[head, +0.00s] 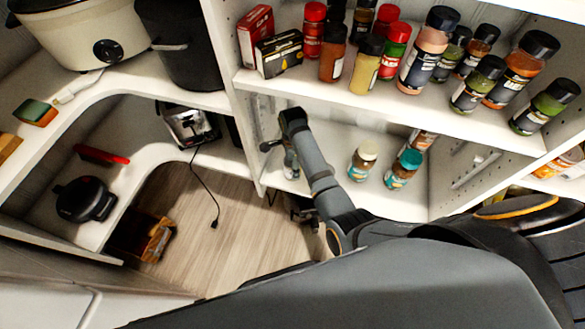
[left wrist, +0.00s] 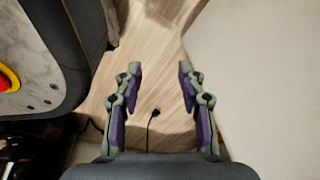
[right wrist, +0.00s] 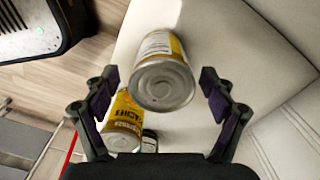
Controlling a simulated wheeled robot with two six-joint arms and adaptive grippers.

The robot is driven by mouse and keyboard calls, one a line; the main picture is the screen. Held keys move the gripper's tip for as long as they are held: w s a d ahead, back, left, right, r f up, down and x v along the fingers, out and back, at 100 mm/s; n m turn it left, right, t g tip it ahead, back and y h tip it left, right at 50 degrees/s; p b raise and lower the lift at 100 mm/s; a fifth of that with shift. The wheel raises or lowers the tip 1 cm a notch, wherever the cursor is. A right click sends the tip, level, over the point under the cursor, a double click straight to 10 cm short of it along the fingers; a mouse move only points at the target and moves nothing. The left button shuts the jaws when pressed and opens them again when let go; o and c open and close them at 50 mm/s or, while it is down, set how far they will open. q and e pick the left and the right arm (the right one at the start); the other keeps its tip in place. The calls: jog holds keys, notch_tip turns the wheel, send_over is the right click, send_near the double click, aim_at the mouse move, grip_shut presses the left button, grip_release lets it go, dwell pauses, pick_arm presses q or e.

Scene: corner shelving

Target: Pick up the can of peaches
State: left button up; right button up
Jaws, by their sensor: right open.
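In the right wrist view, a yellow-labelled can (right wrist: 163,82) shows its metal end, between and beyond the fingers of my right gripper (right wrist: 159,76). The gripper is open, with a gap on each side of this can. A second yellow can (right wrist: 122,115) is at lower left; its upside-down label seems to show part of the word PEACHES. The nearer can's label is too turned to read. In the left wrist view my left gripper (left wrist: 158,72) is open and empty above the wooden floor. My right gripper is hidden in the head view.
A dark jar (right wrist: 149,142) stands close to the cans. A power plug (left wrist: 153,114) lies on the floor.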

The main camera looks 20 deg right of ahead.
notch_tip(320, 180, down, 4)
jog(key=shift+w+f+b, duration=0.1)
jog(key=shift+f+b, duration=0.05)
jog(key=shift+b, duration=0.75)
jog(key=shift+f, duration=0.45)
pick_arm(q)
jog(key=w, duration=0.3)
jog(key=shift+w+r, duration=0.1)
jog(key=shift+r, duration=0.2)
pick_arm(e)
jog(key=c, duration=1.4)
jog(key=shift+r, duration=0.1)
jog(key=shift+r, duration=0.1)
